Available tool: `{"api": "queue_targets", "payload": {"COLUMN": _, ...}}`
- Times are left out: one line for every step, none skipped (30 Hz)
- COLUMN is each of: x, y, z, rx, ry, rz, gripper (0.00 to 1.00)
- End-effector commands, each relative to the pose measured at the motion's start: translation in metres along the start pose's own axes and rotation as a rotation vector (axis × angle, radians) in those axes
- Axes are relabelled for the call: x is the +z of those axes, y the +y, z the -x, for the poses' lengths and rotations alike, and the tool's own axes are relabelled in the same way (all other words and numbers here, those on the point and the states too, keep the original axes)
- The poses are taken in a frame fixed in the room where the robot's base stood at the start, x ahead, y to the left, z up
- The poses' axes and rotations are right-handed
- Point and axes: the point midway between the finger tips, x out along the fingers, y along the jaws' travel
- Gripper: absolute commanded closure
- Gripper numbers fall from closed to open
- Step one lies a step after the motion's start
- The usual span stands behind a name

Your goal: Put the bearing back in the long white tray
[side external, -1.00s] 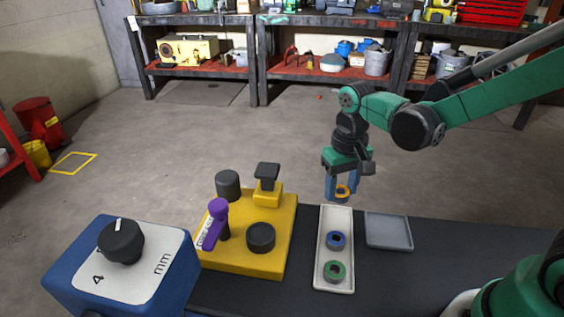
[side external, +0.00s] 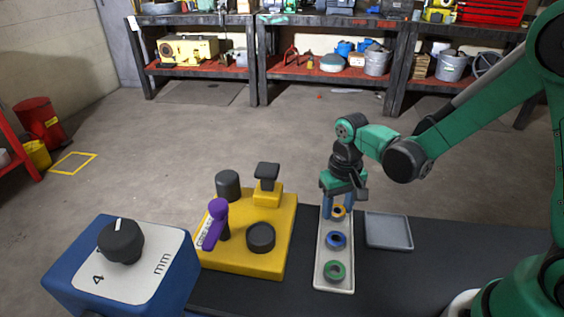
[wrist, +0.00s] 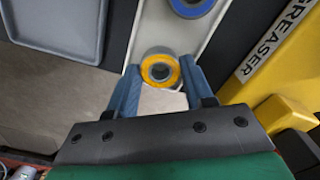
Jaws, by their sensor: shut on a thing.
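The bearing, an orange-yellow ring with a dark centre (side external: 338,212), is between the blue fingers of my gripper (side external: 334,210). In the wrist view the orange bearing (wrist: 160,69) sits between the two fingertips (wrist: 160,78). My gripper is shut on it, over the far end of the long white tray (side external: 334,287). I cannot tell whether the bearing touches the tray floor. A blue ring (side external: 336,240) and a green ring (side external: 335,271) lie in the same tray, nearer the camera.
A yellow fixture (side external: 240,262) with dark posts and a purple handle stands left of the tray. A shallow grey tray (side external: 388,231) lies to the right. A blue box with a dial (side external: 120,262) stands at the front left. The dark table is bare at right.

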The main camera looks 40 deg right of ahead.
Motion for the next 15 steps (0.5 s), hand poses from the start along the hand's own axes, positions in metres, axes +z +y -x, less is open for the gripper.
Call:
{"api": "queue_targets", "payload": {"x": -0.0002, "y": 0.0, "z": -0.0016, "rx": 0.0, "ry": 0.0, "rz": 0.0, "gripper": 0.99}}
{"api": "queue_targets", "payload": {"x": -0.0002, "y": 0.0, "z": -0.0025, "rx": 0.0, "ry": 0.0, "rz": 0.0, "gripper": 0.99}}
{"api": "queue_targets", "payload": {"x": -0.0001, "y": 0.0, "z": -0.0031, "rx": 0.0, "ry": 0.0, "rz": 0.0, "gripper": 0.99}}
{"api": "queue_targets", "payload": {"x": -0.0001, "y": 0.0, "z": -0.0031, "rx": 0.0, "ry": 0.0, "rz": 0.0, "gripper": 0.99}}
{"api": "queue_targets", "payload": {"x": -0.0001, "y": 0.0, "z": -0.003, "rx": 0.0, "ry": 0.0, "rz": 0.0, "gripper": 0.99}}
{"api": "queue_targets", "payload": {"x": 0.0, "y": 0.0, "z": -0.003, "rx": 0.0, "ry": 0.0, "rz": 0.0, "gripper": 0.48}}
{"api": "queue_targets", "payload": {"x": 0.0, "y": 0.0, "z": -0.0029, "rx": 0.0, "ry": 0.0, "rz": 0.0, "gripper": 0.4}}
{"api": "queue_targets", "payload": {"x": 0.0, "y": 0.0, "z": -0.0029, "rx": 0.0, "ry": 0.0, "rz": 0.0, "gripper": 0.31}}
{"api": "queue_targets", "payload": {"x": 0.0, "y": 0.0, "z": -0.0029, "rx": 0.0, "ry": 0.0, "rz": 0.0, "gripper": 0.23}}
{"api": "queue_targets", "payload": {"x": 0.0, "y": 0.0, "z": -0.0029, "rx": 0.0, "ry": 0.0, "rz": 0.0, "gripper": 0.23}}
{"api": "queue_targets", "payload": {"x": 0.0, "y": 0.0, "z": -0.0029, "rx": 0.0, "ry": 0.0, "rz": 0.0, "gripper": 0.23}}
{"api": "queue_targets", "payload": {"x": 0.0, "y": 0.0, "z": -0.0029, "rx": 0.0, "ry": 0.0, "rz": 0.0, "gripper": 0.23}}
{"api": "queue_targets", "payload": {"x": 0.0, "y": 0.0, "z": -0.0029, "rx": 0.0, "ry": 0.0, "rz": 0.0, "gripper": 0.23}}
{"api": "queue_targets", "payload": {"x": 0.0, "y": 0.0, "z": -0.0029, "rx": 0.0, "ry": 0.0, "rz": 0.0, "gripper": 0.23}}
{"api": "queue_targets", "payload": {"x": 0.0, "y": 0.0, "z": -0.0028, "rx": 0.0, "ry": 0.0, "rz": 0.0, "gripper": 0.23}}
